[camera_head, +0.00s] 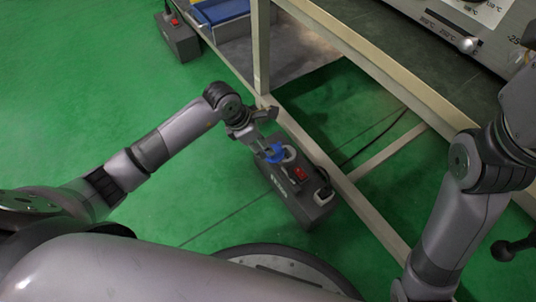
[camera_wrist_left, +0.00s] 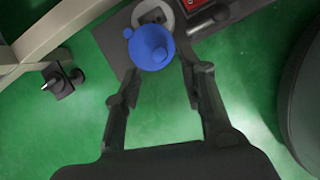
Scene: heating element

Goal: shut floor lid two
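A dark grey floor box (camera_head: 285,196) stands on the green floor beside the bench frame, with a red switch (camera_head: 299,174) on top. A blue round lid (camera_head: 274,153) is at its far end, beside a pale round socket (camera_head: 290,155). In the left wrist view the blue lid (camera_wrist_left: 150,48) stands out from the grey socket ring (camera_wrist_left: 153,14), which looks uncovered. A second pale fitting (camera_head: 323,195) is at the near end. My left gripper (camera_head: 266,133) is open; its fingers are spread either side of the blue lid, contact unclear. My right gripper is out of view.
A beige bench frame (camera_head: 330,170) runs close along the box's right side. Another grey box with a red switch (camera_head: 178,38) and a blue tray (camera_head: 222,10) are at the upper left. Green floor left of the box is clear.

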